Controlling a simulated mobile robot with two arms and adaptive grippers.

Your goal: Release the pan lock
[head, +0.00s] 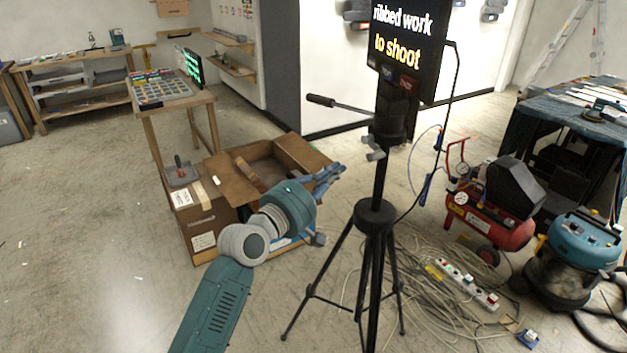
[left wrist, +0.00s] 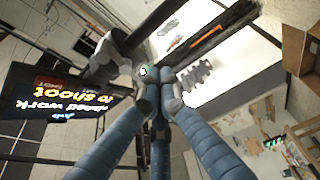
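A black tripod (head: 375,215) stands in the middle of the head view, its legs spread on the floor. Its black head (head: 392,118) carries a pan handle (head: 342,105) that points left. A small grey lock lever (head: 374,153) sticks out low on the head's left side. My left gripper (head: 342,170) is left of and slightly below the lever, with a visible gap to it in the picture. In the left wrist view its blue fingers (left wrist: 160,93) point toward the dark tripod head (left wrist: 108,62). My right gripper is out of view.
A dark screen (head: 412,45) with lit text sits above the tripod head. An open cardboard box (head: 225,185) lies behind my left arm. A red compressor (head: 490,222), loose cables (head: 425,300) and a power strip (head: 468,287) crowd the right. Floor at left is clear.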

